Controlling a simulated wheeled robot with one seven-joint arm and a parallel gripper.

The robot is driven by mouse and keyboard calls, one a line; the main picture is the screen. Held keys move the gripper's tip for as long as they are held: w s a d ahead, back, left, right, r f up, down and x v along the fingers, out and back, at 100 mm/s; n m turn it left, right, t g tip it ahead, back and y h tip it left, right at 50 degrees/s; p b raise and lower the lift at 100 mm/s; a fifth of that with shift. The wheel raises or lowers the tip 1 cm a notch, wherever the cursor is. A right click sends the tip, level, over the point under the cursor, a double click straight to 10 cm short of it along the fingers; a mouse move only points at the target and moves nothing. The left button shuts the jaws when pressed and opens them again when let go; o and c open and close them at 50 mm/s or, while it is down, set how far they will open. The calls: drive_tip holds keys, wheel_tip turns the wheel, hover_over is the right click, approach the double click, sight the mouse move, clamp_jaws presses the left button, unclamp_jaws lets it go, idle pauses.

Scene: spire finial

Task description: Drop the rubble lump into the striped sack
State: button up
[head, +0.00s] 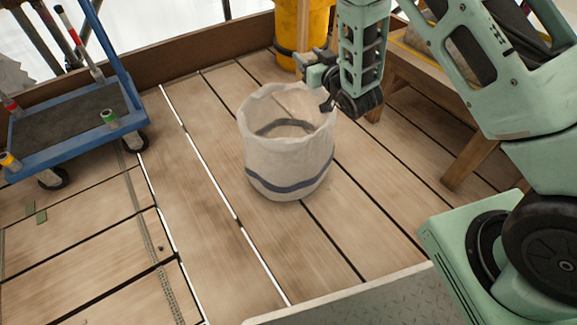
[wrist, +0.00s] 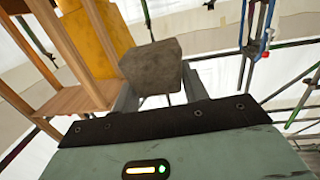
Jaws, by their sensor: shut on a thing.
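The rubble lump (wrist: 150,67) is a grey-brown, rough block in the wrist view. My gripper (head: 312,68) is shut on it, with one finger on each side of the lump. In the head view the lump is hard to tell apart from the gripper. The striped sack (head: 290,160) is white cloth with a dark blue band low on its side. It stands upright and open on the planks, with a dark band showing inside. My gripper is raised near the sack's back right rim, and I cannot tell whether it is over the mouth.
A yellow drum (head: 300,25) is behind the sack, and a wooden bench (head: 470,150) is at the right. A low wooden board (head: 140,65) edges the deck.

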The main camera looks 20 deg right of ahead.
drive_tip(key=w+a+f+n+y+b, duration=0.1)
drive_tip(key=a+f+b, duration=0.2)
drive_tip(key=f+b, duration=0.7)
wheel_tip(320, 180, down, 4)
drive_tip(key=shift+w+a+f+b, duration=0.2)
drive_tip(key=shift+a+b, duration=0.1)
drive_tip(key=shift+a, duration=0.1)
drive_tip(key=o, duration=1.2)
drive_tip(key=shift+s, duration=0.1)
drive_tip(key=v, duration=1.7)
drive_tip(key=shift+d+r+p, duration=0.2)
drive_tip(key=shift+d+p, duration=0.1)
drive_tip(key=shift+p, duration=0.1)
